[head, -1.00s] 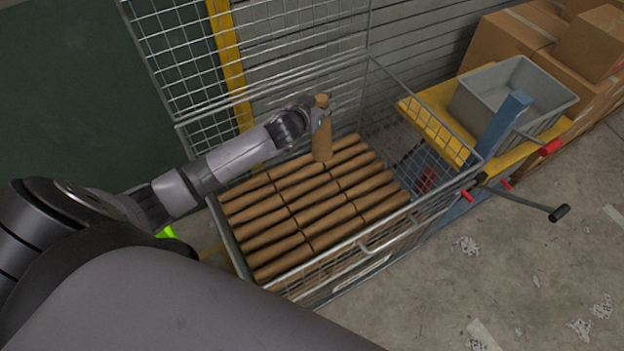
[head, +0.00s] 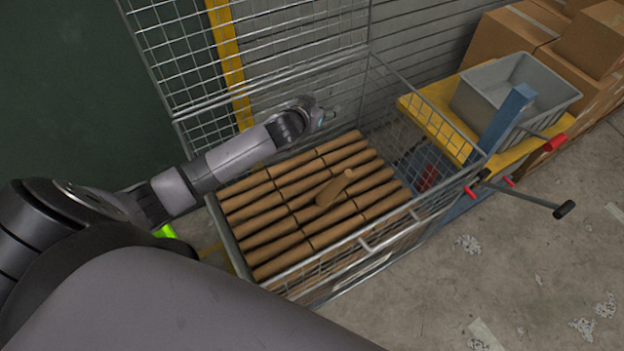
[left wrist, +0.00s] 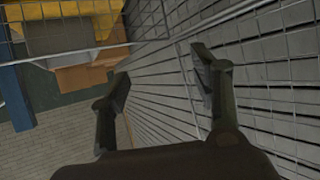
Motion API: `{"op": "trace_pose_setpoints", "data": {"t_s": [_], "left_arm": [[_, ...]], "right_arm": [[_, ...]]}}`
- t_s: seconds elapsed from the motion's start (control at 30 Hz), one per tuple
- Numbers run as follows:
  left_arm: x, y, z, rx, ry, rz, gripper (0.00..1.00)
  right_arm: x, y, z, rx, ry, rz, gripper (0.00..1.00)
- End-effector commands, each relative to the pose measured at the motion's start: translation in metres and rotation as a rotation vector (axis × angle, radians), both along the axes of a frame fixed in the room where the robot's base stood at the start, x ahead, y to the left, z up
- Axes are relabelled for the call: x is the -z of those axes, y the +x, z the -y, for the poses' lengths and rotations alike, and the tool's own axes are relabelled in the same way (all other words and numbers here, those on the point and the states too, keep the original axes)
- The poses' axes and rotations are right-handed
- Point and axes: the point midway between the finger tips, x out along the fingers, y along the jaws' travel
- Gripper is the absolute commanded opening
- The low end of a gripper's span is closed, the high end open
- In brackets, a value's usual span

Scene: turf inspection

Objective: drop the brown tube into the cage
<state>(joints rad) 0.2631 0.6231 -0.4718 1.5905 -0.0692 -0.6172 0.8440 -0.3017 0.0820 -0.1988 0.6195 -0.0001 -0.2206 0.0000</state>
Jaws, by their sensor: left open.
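The brown tube (head: 335,188) lies tilted on top of the layer of tubes inside the wire cage (head: 362,246). Its upper right end is raised a little above the others. Several more brown tubes (head: 280,222) lie in neat rows beneath and around it. My left gripper (head: 328,117) is above the back part of the cage, apart from the tube. In the left wrist view its two fingers (left wrist: 165,95) stand wide apart with nothing between them. My right gripper is in neither view.
A grey bin (head: 515,95) sits on a yellow platform (head: 435,115) right of the cage, with a black-ended handle (head: 563,210) sticking out. Cardboard boxes (head: 510,40) stand at the back right. Mesh panels rise behind the cage. The floor at the right is clear.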

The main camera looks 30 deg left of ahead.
Motion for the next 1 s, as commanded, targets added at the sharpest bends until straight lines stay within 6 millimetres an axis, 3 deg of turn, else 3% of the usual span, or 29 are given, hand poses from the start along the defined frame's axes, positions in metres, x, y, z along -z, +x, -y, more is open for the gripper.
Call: {"op": "trace_pose_setpoints", "data": {"t_s": [0.27,0.7,1.0], "left_arm": [[-0.002,-0.009,0.0,0.0,0.001,-0.003,0.57],[-0.038,-0.082,0.005,0.002,0.0,-0.002,0.57],[-0.052,-0.107,0.006,0.001,0.0,0.0,0.57]], "right_arm": [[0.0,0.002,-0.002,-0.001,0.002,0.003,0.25],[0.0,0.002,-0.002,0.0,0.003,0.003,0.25],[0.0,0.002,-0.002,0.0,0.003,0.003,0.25]]}}
